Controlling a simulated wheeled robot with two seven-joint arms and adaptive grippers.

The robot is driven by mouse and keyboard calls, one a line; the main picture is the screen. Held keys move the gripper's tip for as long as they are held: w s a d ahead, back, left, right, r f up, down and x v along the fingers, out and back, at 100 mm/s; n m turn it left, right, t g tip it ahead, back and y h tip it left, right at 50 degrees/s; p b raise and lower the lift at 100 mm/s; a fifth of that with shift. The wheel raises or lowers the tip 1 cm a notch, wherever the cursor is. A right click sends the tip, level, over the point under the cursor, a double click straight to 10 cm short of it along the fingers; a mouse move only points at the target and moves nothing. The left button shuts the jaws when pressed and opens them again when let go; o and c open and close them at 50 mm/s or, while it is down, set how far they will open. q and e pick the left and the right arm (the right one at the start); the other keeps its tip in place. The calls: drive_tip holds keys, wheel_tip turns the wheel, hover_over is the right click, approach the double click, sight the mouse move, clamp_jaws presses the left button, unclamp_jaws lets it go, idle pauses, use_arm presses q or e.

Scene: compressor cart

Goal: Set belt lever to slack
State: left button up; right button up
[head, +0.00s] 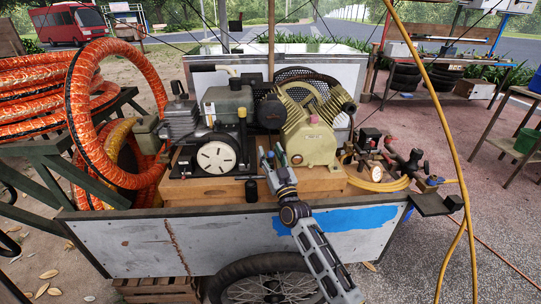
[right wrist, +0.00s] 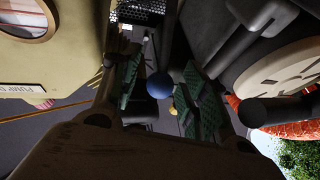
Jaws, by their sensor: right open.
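My right gripper (head: 270,156) reaches up from the front of the cart, between the engine with the round white starter disc (head: 216,157) and the yellow-green compressor pump (head: 310,143). Its green-padded fingers are apart in the right wrist view (right wrist: 165,100). A blue ball knob (right wrist: 159,86) shows between the fingers there, seemingly the belt lever's end; I cannot tell whether they touch it. The lever's shaft and its setting are unclear, and in the head view the gripper hides this spot. My left gripper is not in view.
The wooden base (head: 205,193) sits on the metal cart (head: 140,245). A yellow-topped post (head: 242,115) and a black knob (head: 251,190) stand close left of my gripper. A gauge (head: 376,173) and valves are at right. A yellow hose (head: 455,140) hangs at far right.

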clamp_jaws()
idle(0.5)
drive_tip(key=shift+r, duration=0.1)
